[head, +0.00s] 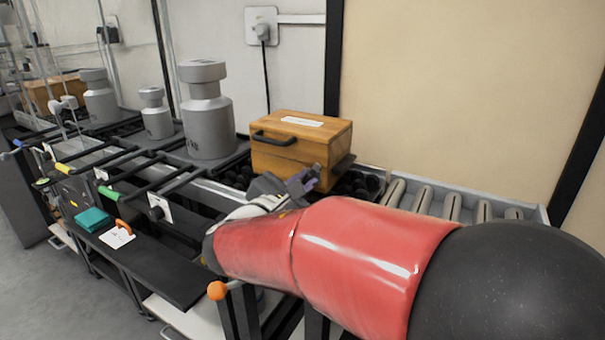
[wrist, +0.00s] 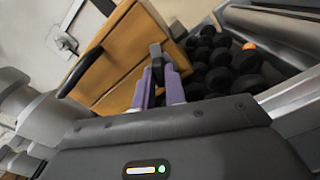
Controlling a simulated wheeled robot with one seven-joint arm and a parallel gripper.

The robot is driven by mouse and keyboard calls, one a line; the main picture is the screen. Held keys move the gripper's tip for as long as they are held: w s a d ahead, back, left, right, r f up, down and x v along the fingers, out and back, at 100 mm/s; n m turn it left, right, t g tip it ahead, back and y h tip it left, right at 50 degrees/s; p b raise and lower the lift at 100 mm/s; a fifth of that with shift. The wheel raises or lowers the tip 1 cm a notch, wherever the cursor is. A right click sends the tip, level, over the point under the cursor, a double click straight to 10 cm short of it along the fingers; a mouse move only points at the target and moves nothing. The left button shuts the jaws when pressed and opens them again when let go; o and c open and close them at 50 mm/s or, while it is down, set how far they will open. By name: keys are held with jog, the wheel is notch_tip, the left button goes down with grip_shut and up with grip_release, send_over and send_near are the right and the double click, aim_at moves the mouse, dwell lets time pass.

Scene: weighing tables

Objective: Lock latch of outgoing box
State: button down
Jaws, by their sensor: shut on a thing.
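The outgoing box (head: 297,158) is wooden, with a black handle (head: 274,138) on one face and a white label on its lid. The lid looks down on the box. In the wrist view the box (wrist: 127,52) fills the upper middle, tilted by the camera angle. My gripper (head: 308,178) is at the box's lower right side. In the wrist view its purple fingers (wrist: 160,82) are shut on a dark grey piece, the latch (wrist: 156,52), at the box's side. The latch's exact position is hard to tell, and my gripper hides part of it.
Black rollers (wrist: 222,62) lie beside the box, and a grey roller conveyor (head: 450,203) runs to the right. Grey weights (head: 207,115) stand at the left. Black bars and a lever with an orange knob (head: 217,290) are in front.

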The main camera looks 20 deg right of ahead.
jog(key=n+p, duration=0.3)
jog(key=shift+r+n, duration=0.1)
jog(key=shift+n, duration=0.3)
jog(key=shift+n+p, duration=0.55)
jog(key=shift+n, duration=0.25)
jog(key=c, duration=1.7)
grip_release()
jog(key=v, duration=0.7)
jog(key=shift+s+a, duration=0.3)
jog(key=shift+s, duration=0.05)
